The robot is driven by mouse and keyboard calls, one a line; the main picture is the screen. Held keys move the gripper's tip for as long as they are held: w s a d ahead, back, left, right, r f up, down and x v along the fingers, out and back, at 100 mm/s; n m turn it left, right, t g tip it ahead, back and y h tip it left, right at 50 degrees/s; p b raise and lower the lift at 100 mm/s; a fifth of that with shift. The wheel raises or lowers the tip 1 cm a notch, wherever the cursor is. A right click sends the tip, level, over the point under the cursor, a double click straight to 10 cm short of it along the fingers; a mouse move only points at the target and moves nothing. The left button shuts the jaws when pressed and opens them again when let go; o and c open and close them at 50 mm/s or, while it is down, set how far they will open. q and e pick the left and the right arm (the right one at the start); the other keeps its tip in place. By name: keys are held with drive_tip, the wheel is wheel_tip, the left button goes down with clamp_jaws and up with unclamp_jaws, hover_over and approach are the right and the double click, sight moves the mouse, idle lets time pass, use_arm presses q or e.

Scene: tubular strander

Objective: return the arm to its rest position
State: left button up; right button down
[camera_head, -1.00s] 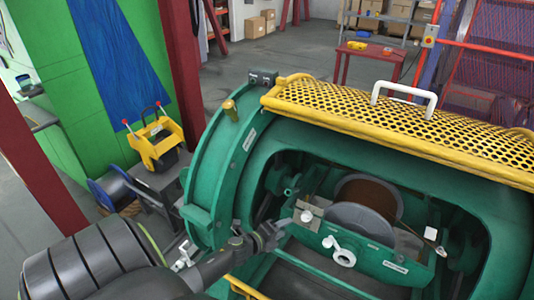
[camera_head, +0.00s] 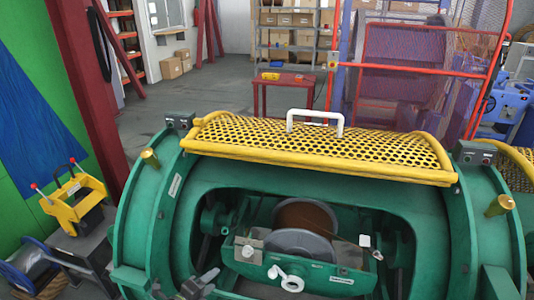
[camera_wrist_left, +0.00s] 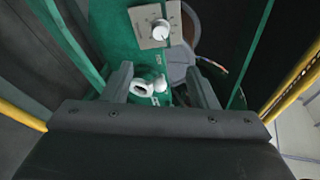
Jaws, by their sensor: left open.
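My left gripper (camera_head: 197,284) shows at the bottom of the head view, in front of the green strander's opening and low to the left of the reel. In its wrist view the two fingers (camera_wrist_left: 161,84) stand apart with nothing held between them. A white ring-shaped handle (camera_wrist_left: 141,88) and a knob on a plate (camera_wrist_left: 160,29) show beyond the fingertips. In the head view the white handle (camera_head: 291,283) sits on the green cradle (camera_head: 325,276), apart from the gripper. Most of my left arm is out of the head view. My right gripper is not in view.
The green strander housing (camera_head: 138,225) surrounds the opening with the reel (camera_head: 300,243). Its yellow mesh guard (camera_head: 320,145) is raised above. A yellow caddy (camera_head: 75,203) stands at left. A red table (camera_head: 287,82) and shelves are behind. Open floor lies at the back left.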

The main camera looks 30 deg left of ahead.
use_arm(q)
drive_tip(key=s+f+n+g+y+b, duration=0.1)
drive_tip(key=s+f+n+g+y, duration=0.15)
drive_tip(key=s+f+n, duration=0.65)
drive_tip(key=s+f+n+g+y+b, duration=0.1)
drive_tip(key=s+f+n+g, duration=0.3)
drive_tip(key=f, duration=0.9)
drive_tip(key=s+d+f+n+g, duration=0.2)
drive_tip(key=s+d+f, duration=0.1)
drive_tip(key=s, duration=0.5)
drive_tip(key=s+d+f+n+g+h+b, duration=0.1)
drive_tip(key=s+d+f+n+g, duration=0.1)
drive_tip(key=s+f, duration=0.4)
drive_tip(key=s+d+f+n+g+b, duration=0.1)
drive_tip(key=s+d+f+n, duration=0.3)
drive_tip(key=s, duration=0.5)
drive_tip(key=shift+s+d+f+g, duration=0.25)
drive_tip(key=shift+s+f+g, duration=0.15)
drive_tip(key=shift+g, duration=0.45)
drive_tip(key=shift+w+h, duration=0.1)
drive_tip(key=shift+h, duration=0.15)
